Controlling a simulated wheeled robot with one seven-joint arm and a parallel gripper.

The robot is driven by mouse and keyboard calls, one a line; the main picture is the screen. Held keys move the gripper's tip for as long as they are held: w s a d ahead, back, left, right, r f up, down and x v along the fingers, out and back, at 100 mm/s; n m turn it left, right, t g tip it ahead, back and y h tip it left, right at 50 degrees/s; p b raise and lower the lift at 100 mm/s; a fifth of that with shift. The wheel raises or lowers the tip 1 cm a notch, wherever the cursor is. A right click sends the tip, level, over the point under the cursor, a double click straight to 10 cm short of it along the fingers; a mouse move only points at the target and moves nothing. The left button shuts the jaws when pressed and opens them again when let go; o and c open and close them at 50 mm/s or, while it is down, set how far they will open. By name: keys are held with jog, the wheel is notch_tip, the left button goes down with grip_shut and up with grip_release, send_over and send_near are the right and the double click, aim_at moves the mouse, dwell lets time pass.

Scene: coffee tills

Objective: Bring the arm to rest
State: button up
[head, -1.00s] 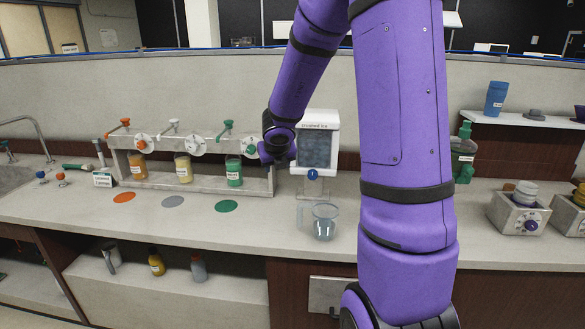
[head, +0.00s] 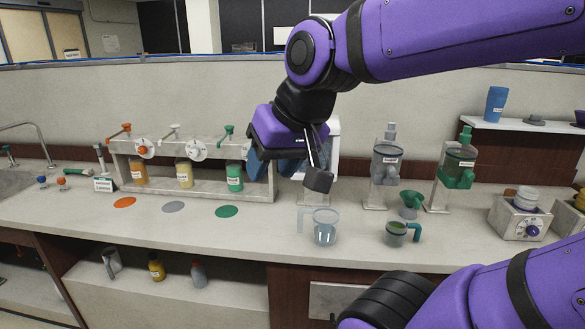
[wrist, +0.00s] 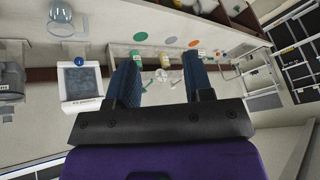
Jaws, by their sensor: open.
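My gripper (head: 290,170) hangs in the air over the counter in the head view, in front of the crushed ice machine (head: 334,150), which it partly hides. Its fingers are apart, with nothing between them. In the wrist view the open fingers (wrist: 162,75) have blue pads, and the ice machine (wrist: 80,85) shows to their left. My purple arm reaches in from the right, bent at the elbow. A clear measuring jug (head: 325,228) stands on the counter below the gripper, apart from it.
A dispenser rack with orange, yellow and green bottles (head: 235,178) stands at left behind coloured discs (head: 227,211). At right are two dispensers (head: 386,165) (head: 459,165), a green funnel (head: 410,203), a small jug with green contents (head: 396,233) and a grinder-like box (head: 520,222).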

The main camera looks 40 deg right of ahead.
jog(key=shift+s+d+f+n+g+h, duration=0.15)
jog(key=shift+s+d+n+h, duration=0.15)
jog(key=shift+s+n, duration=0.35)
jog(key=shift+s+d+r+n+g+h, duration=0.1)
jog(key=shift+s+d+n+g+h, duration=0.1)
jog(key=shift+s+d+n, duration=0.45)
jog(key=shift+s+a, duration=0.15)
jog(key=shift+a, duration=0.1)
